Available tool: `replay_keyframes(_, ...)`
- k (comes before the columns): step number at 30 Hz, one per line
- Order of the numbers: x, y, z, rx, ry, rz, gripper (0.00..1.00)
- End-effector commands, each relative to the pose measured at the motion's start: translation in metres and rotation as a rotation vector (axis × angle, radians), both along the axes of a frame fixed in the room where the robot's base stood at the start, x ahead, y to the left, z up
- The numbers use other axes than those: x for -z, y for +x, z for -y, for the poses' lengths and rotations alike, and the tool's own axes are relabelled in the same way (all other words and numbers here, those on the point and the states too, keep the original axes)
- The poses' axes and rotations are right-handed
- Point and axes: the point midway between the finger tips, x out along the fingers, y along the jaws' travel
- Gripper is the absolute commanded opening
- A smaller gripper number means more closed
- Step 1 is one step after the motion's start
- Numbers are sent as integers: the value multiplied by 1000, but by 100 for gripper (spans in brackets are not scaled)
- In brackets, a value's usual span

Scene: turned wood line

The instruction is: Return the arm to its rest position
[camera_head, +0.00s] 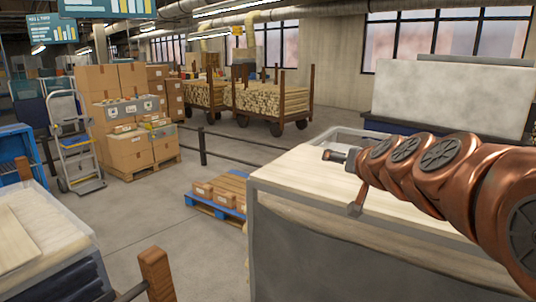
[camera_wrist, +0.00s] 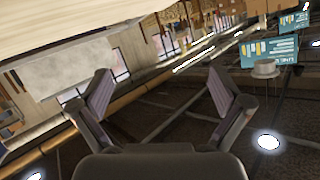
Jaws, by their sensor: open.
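My arm, copper-coloured, reaches in from the right edge of the head view, above a wooden-topped workbench (camera_head: 300,185). The end of the arm shows at its left tip, but the gripper fingers are not clear there. In the wrist view my gripper (camera_wrist: 160,95) has its two grey fingers spread wide apart with nothing between them. The wrist view is strongly tilted and shows the ceiling side of the hall beyond the fingers. A pale wooden surface (camera_wrist: 80,22) fills its upper left.
A blue pallet with small boxes (camera_head: 217,193) lies on the floor left of the bench. Stacked cartons (camera_head: 130,150), a hand truck (camera_head: 72,140) and carts of wood (camera_head: 265,97) stand farther back. Another table (camera_head: 45,235) is at left. Open floor lies between.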

Motion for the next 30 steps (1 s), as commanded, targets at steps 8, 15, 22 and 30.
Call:
replay_keyframes(8, 119, -107, -60, -222, -33, -415, 100)
replay_keyframes(15, 204, -226, -62, -294, -88, -805, 100)
replay_keyframes(22, 253, -343, -33, -270, -160, -1159, 100)
replay_keyframes(30, 268, -408, -8, -219, -213, -1356, 100)
